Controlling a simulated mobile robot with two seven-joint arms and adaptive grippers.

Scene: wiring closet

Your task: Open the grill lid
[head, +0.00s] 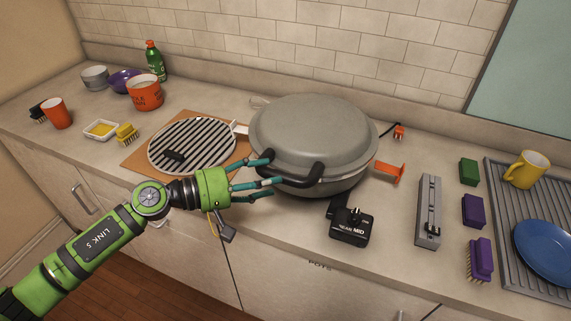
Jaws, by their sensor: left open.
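The grill (325,190) is a round grey body standing on the counter. Its domed grey lid (313,125) is down and closed over the body. A black bar handle (298,181) curves along the front of the lid. My left gripper (272,170) comes in from the left, and its open teal fingers are at the left end of this handle. The fingertips overlap the handle in the picture; I cannot tell whether they touch it. Nothing is held. My right gripper is not in view.
An orange side handle (390,171) sticks out at the grill's right. A black control box (351,226) stands in front. A striped round grate (192,145) lies on a board at left. A grey bar-shaped tool (429,211) and a drying rack (505,215) are to the right. The tiled wall (300,45) is behind.

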